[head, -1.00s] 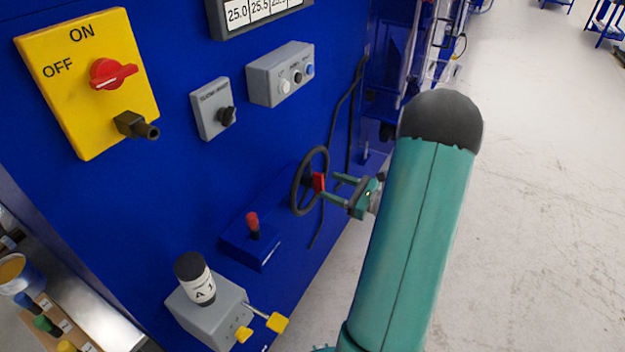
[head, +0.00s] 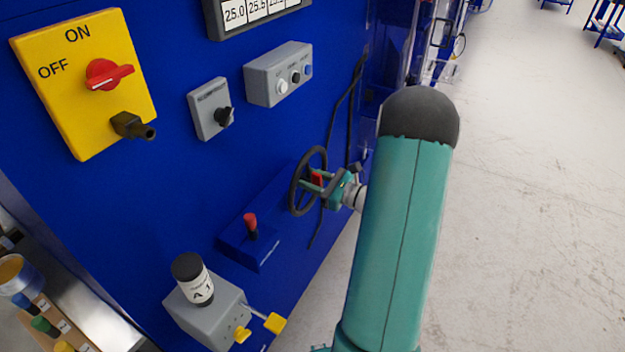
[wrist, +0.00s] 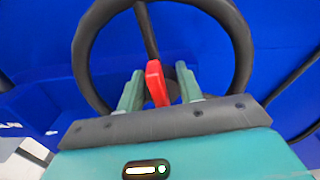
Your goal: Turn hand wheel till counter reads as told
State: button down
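The hand wheel (head: 296,190) is a black ring on the front of the blue machine, with a red piece (head: 317,179) at its near side. In the wrist view the wheel (wrist: 84,62) fills the upper middle, and the red piece (wrist: 155,80) stands upright between the two green fingers. My gripper (head: 312,181) is at the wheel, its fingers reaching to it. In the wrist view my gripper (wrist: 157,88) is open, with a small gap on both sides of the red piece. A strip of number plates (head: 262,10) reads 25.0 and 25.5, cut off at the top; I cannot tell whether it is the counter.
A yellow ON/OFF switch panel (head: 60,105), a grey knob box (head: 203,100) and a grey button box (head: 262,82) are on the machine. Open floor (head: 530,200) lies right.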

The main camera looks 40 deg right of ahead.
jog(key=shift+m, duration=0.3)
jog(key=m, duration=0.3)
jog(key=shift+d+m, duration=0.2)
jog(key=shift+m, duration=0.1)
jog(key=m, duration=0.4)
jog(key=shift+w+d+f+m, duration=0.15)
jog(key=shift+d+m, duration=0.05)
jog(key=shift+m, duration=0.1)
jog(key=m, duration=0.4)
jog(key=shift+d+f, duration=0.15)
jog(key=shift+f, duration=0.05)
jog(key=shift+w+d+f+m, duration=0.1)
jog(key=shift+m, duration=1.15)
jog(key=shift+f+m, duration=0.1)
jog(key=shift+m, duration=1.15)
jog(key=c, duration=1)
grip_release()
jog(key=shift+o, duration=0.2)
